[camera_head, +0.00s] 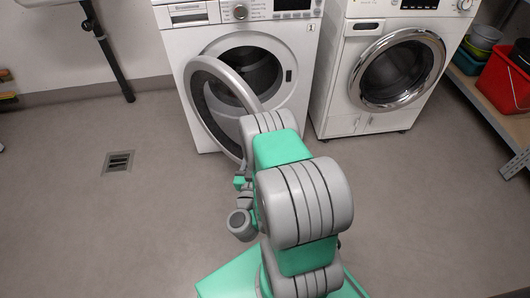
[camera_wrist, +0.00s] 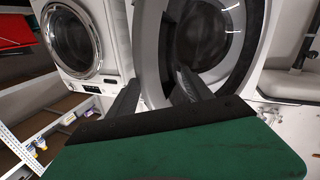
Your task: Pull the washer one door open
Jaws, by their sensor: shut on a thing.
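Washer one (camera_head: 178,45) is the left white machine, with a small "1" label near its upper right. Its round grey-rimmed door (camera_head: 238,84) stands partly open, swung out to the left front of the dark drum opening (camera_head: 262,70). In the wrist view, my gripper (camera_wrist: 157,92) has its dark fingers on either side of the door rim (camera_wrist: 151,55), shut on it. In the head view my own arm hides the fingers and the lower right part of the door.
A second white washer (camera_head: 332,95) with a closed chrome-ringed door stands close on the right. A shelf (camera_head: 488,105) with a red bucket (camera_head: 503,82) is at the far right. Floor with a drain (camera_head: 119,161) is clear to the left.

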